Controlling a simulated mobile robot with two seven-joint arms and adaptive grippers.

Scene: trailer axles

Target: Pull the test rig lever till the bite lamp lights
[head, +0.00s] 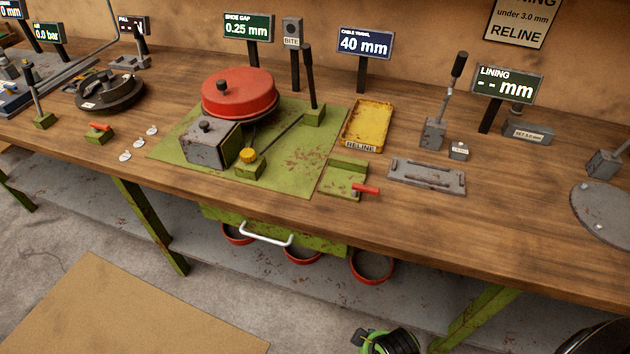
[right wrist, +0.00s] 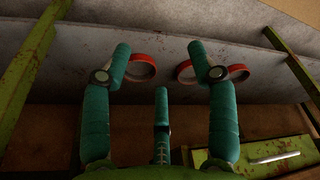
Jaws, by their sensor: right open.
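The test rig is a green plate (head: 292,172) on the bench with a red drum (head: 240,92), a grey block and a yellow knob. Its lever (head: 309,78), with a black handle, stands nearly upright from a green block at the plate's back right. My left gripper is not in view.
Displays behind the rig read 0.25 mm (head: 247,28) and 40 mm (head: 365,43). A yellow tray (head: 367,125) and another lever (head: 452,85) stand to the right.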

